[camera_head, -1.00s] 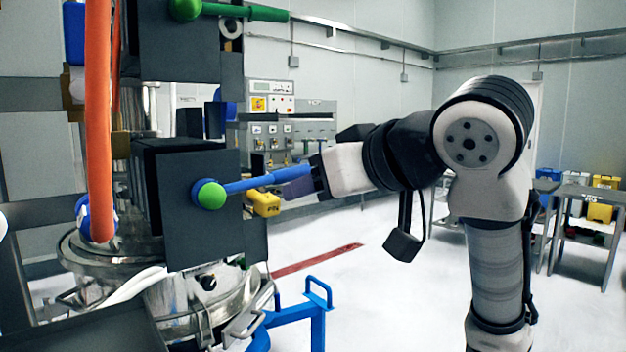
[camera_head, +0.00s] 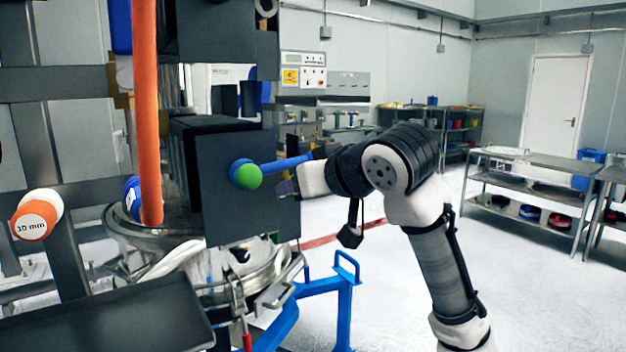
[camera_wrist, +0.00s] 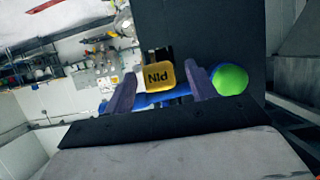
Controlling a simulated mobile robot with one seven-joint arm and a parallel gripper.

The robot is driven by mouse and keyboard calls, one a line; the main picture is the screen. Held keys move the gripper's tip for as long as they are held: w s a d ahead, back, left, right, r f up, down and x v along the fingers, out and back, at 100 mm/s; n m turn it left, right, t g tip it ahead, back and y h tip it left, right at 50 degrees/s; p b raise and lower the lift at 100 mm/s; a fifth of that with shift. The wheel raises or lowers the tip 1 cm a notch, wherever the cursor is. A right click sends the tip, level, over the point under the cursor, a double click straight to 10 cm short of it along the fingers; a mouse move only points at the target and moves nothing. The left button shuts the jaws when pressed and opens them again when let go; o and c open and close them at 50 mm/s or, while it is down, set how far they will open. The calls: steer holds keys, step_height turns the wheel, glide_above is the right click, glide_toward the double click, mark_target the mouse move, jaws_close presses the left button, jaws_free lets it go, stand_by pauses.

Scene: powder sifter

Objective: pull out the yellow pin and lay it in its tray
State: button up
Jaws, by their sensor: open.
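The yellow pin (camera_wrist: 158,78) shows in the wrist view as a yellow block marked "PIN", in front of a dark panel. My gripper (camera_wrist: 161,71) has its two purple fingers apart, one on each side of the yellow block; contact is not clear. In the head view my gripper (camera_head: 286,188) is at the right edge of the dark box (camera_head: 225,205), below the blue lever, and the pin is hidden there. A dark flat tray (camera_head: 140,318) lies at the lower left; I cannot tell if it is the pin's tray.
An orange hose (camera_head: 147,110) hangs at the left. A steel vessel (camera_head: 250,280) and a blue frame (camera_head: 345,290) stand below. The floor at the right is open.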

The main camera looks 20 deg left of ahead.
steer(key=c, duration=1.1)
steer(key=shift+s+d, duration=0.95)
steer(key=shift+d, duration=0.25)
steer(key=shift+s+d, duration=0.9)
steer(key=shift+d, duration=0.35)
steer(key=shift+s+d, duration=0.95)
steer(key=shift+d, duration=0.25)
stand_by(0.4)
steer(key=shift+s+d+p, duration=0.2)
steer(key=shift+s+d, duration=0.7)
steer(key=shift+d, duration=0.25)
steer(key=shift+s+d+p, duration=0.2)
steer(key=shift+s+d, duration=0.7)
steer(key=shift+d, duration=0.25)
steer(key=shift+r, duration=0.15)
